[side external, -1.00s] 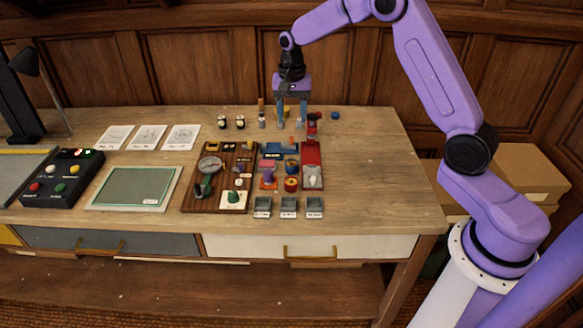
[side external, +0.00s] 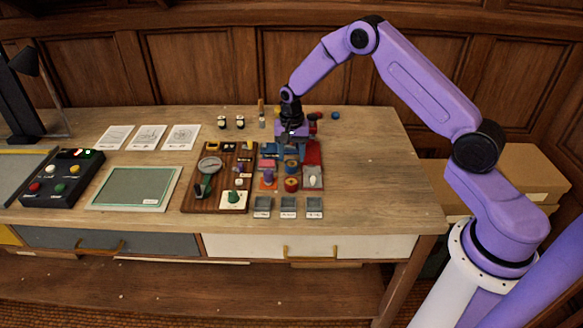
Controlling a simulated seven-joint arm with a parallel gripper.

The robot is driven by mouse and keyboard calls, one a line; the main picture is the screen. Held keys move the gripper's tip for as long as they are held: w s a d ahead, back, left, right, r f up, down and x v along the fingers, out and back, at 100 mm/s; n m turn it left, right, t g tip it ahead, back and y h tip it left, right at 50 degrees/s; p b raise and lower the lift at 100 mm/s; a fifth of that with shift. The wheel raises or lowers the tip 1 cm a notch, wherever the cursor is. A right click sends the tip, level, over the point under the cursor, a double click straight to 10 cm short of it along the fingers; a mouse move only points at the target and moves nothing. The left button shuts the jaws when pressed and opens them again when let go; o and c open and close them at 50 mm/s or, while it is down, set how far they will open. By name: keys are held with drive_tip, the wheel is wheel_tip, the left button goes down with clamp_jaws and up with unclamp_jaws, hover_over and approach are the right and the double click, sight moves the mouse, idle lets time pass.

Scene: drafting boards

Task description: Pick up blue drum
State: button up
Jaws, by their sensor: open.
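A small drum with a blue body and a yellowish top (side external: 292,168) stands in the middle of the cluster of small parts on the bench. I take it for the blue drum. A red drum (side external: 291,184) stands just in front of it. My gripper (side external: 291,155) points down with its jaws open, over the area just behind the blue drum. A separate small blue round piece (side external: 335,115) lies at the back right of the bench.
A red tray (side external: 313,158) is close right of my gripper. A wooden panel with a dial and knobs (side external: 213,183) is to the left. Several grey open boxes (side external: 288,203) line the front. The bench (side external: 375,180) is clear to the right.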

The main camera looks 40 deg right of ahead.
sight(291, 165)
drive_tip(key=shift+f, duration=1.45)
drive_tip(key=c, duration=0.8)
drive_tip(key=shift+r, duration=0.2)
